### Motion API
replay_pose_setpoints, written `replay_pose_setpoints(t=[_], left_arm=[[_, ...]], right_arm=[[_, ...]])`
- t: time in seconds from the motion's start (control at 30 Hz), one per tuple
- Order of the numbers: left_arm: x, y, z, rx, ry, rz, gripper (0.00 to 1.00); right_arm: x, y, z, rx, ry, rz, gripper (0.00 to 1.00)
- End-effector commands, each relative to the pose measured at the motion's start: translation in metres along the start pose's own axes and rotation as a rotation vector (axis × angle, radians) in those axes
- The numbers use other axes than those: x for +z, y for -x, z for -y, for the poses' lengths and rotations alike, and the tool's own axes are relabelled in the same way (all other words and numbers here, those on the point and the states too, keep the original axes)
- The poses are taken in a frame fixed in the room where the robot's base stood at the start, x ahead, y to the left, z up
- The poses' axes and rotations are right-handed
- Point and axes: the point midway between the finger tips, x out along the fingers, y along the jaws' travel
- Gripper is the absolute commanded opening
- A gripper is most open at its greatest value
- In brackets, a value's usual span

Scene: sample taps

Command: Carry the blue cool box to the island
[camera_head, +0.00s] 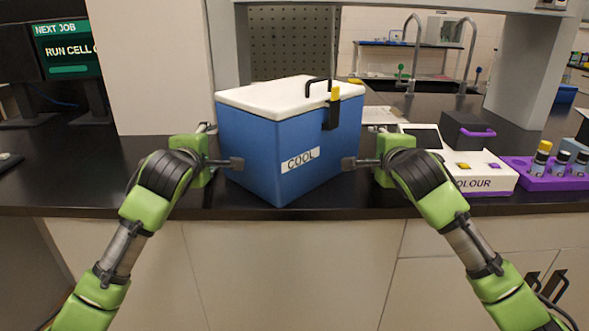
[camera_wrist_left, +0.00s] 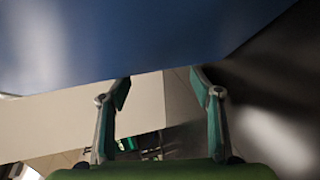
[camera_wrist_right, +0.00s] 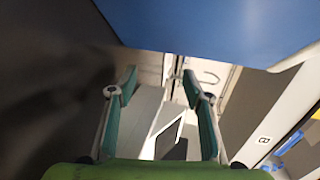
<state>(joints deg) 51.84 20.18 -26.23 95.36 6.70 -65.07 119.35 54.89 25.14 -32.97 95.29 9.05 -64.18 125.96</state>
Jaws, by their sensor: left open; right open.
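The blue cool box (camera_head: 250,150) with a white lid stands on the black counter near its front edge, turned with a corner toward me. It has a black handle, a latch with a yellow top and a COOL label. My left gripper (camera_head: 222,146) is open at the box's left side. My right gripper (camera_head: 362,146) is open at its right side. The box's blue wall fills the top of the left wrist view (camera_wrist_left: 140,40) and of the right wrist view (camera_wrist_right: 220,25). Nothing shows between either gripper's fingers (camera_wrist_left: 160,95) (camera_wrist_right: 160,90); I cannot tell whether they touch the box.
A white COLOUR device (camera_head: 485,178) and a purple rack (camera_head: 545,180) with several capped bottles stand to the right. A dark box with a purple handle (camera_head: 475,132) is behind them. A monitor (camera_head: 65,50) is at the left. The counter (camera_head: 90,170) left of the box is mostly clear.

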Motion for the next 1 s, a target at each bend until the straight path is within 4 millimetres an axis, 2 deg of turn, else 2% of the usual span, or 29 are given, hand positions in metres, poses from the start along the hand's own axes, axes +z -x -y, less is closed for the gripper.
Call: replay_pose_setpoints(t=[0.47, 0.67, 1.0], left_arm=[[-0.001, 0.004, 0.001, -0.001, 0.000, -0.002, 0.58], [-0.001, 0.028, 0.001, 0.000, 0.000, -0.001, 0.58], [0.000, 0.089, 0.001, 0.001, 0.001, 0.000, 0.58]], right_arm=[[-0.001, 0.000, 0.000, 0.001, 0.000, -0.003, 0.58], [-0.002, 0.000, 0.000, 0.001, 0.000, -0.003, 0.58], [-0.001, 0.000, 0.000, 0.001, 0.000, -0.003, 0.58]])
